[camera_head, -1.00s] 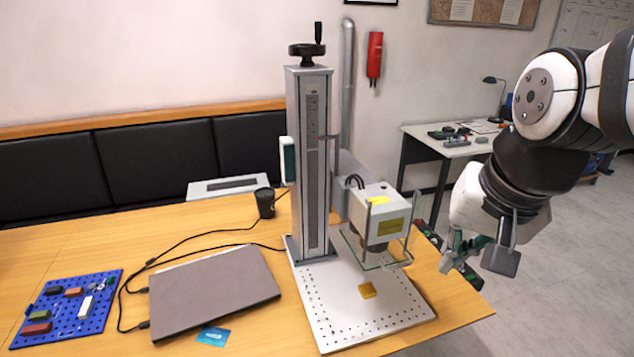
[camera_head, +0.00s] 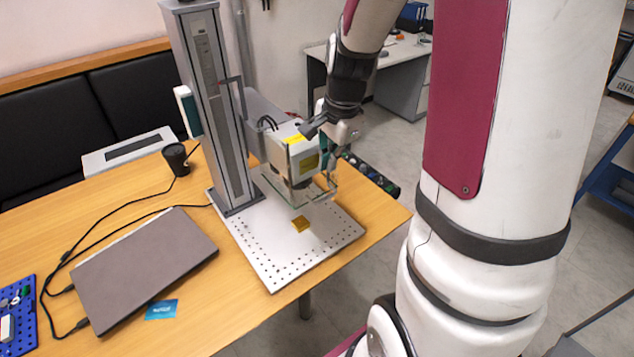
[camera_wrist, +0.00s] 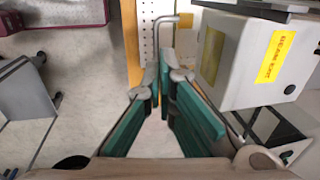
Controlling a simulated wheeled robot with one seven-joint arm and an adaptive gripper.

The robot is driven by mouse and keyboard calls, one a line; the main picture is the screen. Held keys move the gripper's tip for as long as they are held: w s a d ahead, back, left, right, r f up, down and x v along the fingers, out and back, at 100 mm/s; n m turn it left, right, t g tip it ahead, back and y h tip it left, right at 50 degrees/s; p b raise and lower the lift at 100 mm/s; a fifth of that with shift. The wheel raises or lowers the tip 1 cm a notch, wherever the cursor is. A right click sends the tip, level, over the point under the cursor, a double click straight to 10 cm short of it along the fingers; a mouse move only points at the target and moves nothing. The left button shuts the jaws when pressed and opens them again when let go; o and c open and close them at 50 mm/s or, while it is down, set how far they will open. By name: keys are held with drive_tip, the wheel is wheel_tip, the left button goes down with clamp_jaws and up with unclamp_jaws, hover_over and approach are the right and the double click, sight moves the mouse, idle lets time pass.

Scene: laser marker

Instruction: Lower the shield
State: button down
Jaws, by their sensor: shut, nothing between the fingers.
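The laser marker's white head (camera_head: 290,150), with yellow labels, hangs from the grey column over the perforated base plate (camera_head: 262,255). The clear shield (camera_head: 272,186), with its thin metal frame, sits around the bottom of the head, above the plate. My gripper (camera_head: 331,172) is at the right side of the head, close to the frame, and partly hidden by my wrist. In the wrist view my green-padded fingers (camera_wrist: 163,82) are shut and empty. A bent metal rod (camera_wrist: 168,18) shows just beyond the fingertips; contact cannot be told. The head (camera_wrist: 262,62) is right of the fingers.
A closed laptop (camera_head: 145,265), a blue card (camera_head: 161,309) and a black cup (camera_head: 177,158) are on the wooden table (camera_head: 120,205). Its right edge is near my arm; open floor lies beyond.

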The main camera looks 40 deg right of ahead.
sight(325, 198)
drive_tip(key=f, duration=0.3)
drive_tip(key=w+f, duration=0.1)
drive_tip(key=f, duration=0.2)
drive_tip(key=f+p, duration=0.1)
drive_tip(key=f, duration=0.3)
drive_tip(key=shift+w, duration=0.35)
